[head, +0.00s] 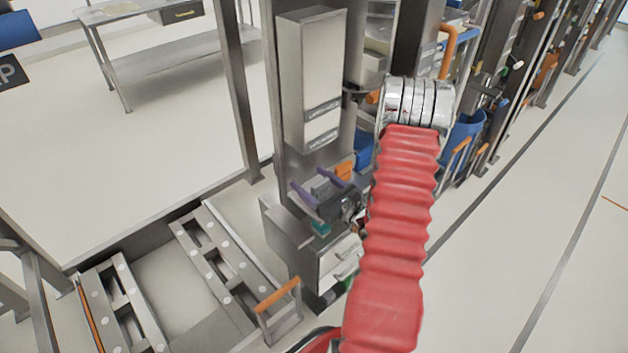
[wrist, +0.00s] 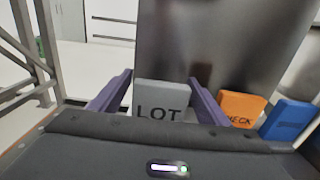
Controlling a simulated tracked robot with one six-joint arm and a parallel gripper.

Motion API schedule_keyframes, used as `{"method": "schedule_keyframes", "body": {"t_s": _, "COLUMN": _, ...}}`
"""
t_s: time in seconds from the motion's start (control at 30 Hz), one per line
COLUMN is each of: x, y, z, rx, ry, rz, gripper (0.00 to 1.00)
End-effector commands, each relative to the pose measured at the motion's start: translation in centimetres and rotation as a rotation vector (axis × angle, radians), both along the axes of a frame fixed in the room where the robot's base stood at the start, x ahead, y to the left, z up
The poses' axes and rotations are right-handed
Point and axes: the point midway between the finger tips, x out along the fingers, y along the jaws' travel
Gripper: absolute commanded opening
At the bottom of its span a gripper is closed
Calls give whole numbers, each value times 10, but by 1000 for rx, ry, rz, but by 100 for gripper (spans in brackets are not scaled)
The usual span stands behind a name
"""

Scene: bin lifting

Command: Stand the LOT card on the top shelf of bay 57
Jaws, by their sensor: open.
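The LOT card (wrist: 161,101) is a grey block with dark letters, standing upright in the wrist view. My gripper (wrist: 160,80) is open, with one purple finger on each side of the card. I cannot tell whether either finger touches it. In the head view my gripper (head: 315,186) is low beside a grey cabinet, with its purple fingers pointing away to the upper left. The lower part of the card is hidden behind the dark gripper body. No bay number 57 can be read in either view.
An orange card (wrist: 241,108), partly reading CHECK, and a blue card (wrist: 288,119) stand right of the LOT card. A tall grey metal box (head: 312,80) rises behind. Rack posts and bins line the right side. A low metal frame (head: 215,262) is at left; the right-hand floor is clear.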

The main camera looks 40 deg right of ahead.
Motion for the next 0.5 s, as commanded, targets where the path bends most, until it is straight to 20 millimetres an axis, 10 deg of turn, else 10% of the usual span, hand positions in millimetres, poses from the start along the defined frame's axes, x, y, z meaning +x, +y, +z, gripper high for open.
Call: {"method": "schedule_keyframes", "body": {"t_s": 0.5, "x": -49, "y": -3, "z": 0, "rx": 1, "ry": 0, "rz": -4, "gripper": 70}}
